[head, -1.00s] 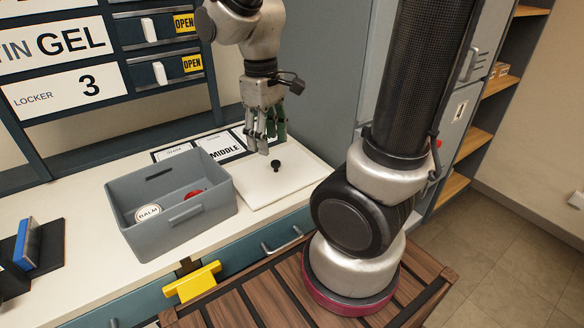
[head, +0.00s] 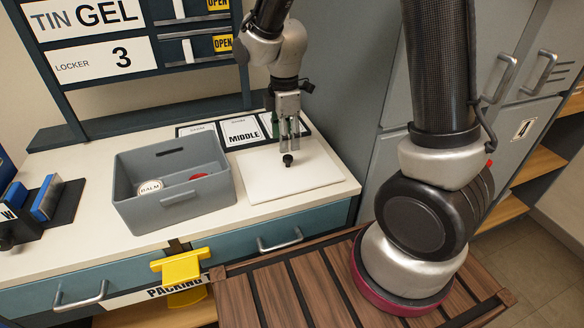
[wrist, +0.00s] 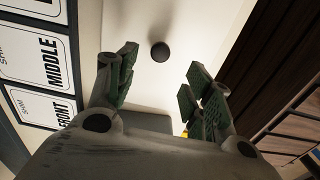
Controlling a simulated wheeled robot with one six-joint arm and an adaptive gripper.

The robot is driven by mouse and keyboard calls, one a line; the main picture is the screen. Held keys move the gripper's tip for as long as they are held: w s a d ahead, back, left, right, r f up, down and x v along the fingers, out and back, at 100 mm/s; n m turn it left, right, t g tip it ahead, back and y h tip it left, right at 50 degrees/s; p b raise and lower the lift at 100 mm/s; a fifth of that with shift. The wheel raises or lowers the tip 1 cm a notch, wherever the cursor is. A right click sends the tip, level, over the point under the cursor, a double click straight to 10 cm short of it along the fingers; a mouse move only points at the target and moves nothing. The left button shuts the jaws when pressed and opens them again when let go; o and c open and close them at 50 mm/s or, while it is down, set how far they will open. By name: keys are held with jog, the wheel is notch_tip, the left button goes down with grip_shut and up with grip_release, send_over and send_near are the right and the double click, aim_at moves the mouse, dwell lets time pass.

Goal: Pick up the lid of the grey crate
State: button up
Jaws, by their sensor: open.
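The lid (head: 312,178) is a flat white square panel with a small black knob (head: 288,159) near its middle. It lies flat on the counter to the right of the grey crate (head: 185,205). My gripper (head: 287,140) points down just above the knob, with its fingers open and empty. In the wrist view, the knob (wrist: 159,51) shows beyond the gap between the open fingers of my gripper (wrist: 161,72), against the pale lid (wrist: 200,35). The knob looks clear of both fingers.
The open crate holds a white tin marked BALM (head: 150,187) and a red item (head: 198,177). Label cards, one reading MIDDLE (head: 243,131), lie behind the lid. A yellow piece (head: 181,268) sits at the counter's front edge. A dark stand with blue parts (head: 47,198) is at left.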

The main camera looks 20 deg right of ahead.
aim_at(288, 157)
jog(key=f, duration=0.7)
jog(key=shift+d+f, duration=0.3)
jog(key=shift+f, duration=0.1)
grip_shut()
